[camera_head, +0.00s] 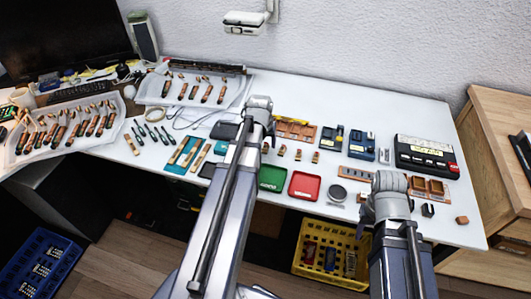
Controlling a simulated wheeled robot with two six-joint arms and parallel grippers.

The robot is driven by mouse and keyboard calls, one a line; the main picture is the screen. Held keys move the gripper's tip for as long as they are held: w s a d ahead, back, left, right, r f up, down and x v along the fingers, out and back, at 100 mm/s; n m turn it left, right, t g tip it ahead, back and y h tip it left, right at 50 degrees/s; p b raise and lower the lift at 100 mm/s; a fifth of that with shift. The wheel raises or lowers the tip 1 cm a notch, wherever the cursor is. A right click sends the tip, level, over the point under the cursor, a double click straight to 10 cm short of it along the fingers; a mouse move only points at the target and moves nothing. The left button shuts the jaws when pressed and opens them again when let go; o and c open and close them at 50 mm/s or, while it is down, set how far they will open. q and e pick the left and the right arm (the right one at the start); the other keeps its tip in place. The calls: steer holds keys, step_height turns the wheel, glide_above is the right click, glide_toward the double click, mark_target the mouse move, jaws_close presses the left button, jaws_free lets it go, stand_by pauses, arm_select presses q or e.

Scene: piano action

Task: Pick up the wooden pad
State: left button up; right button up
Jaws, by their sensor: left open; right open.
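A small brown wooden block (462,220) lies at the table's front right edge and looks like the wooden pad, though at this size I cannot be sure. My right gripper (366,216) is to the left of it, over the front of the table and apart from it. My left gripper (270,130) is further left and back, over the middle of the table. Both are open; I see nothing held, but my own wrists hide most of the fingers.
A green tray (271,178) and a red tray (305,186) sit at the front middle. A black device (426,156) stands at the right. White trays (92,105) with several hammer parts are at the left. A yellow crate (330,238) is below the table.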

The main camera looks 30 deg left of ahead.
arm_select(q)
steer(key=shift+b+x, duration=0.35)
steer(key=shift+x, duration=0.45)
steer(key=shift+r, duration=0.1)
jaws_close()
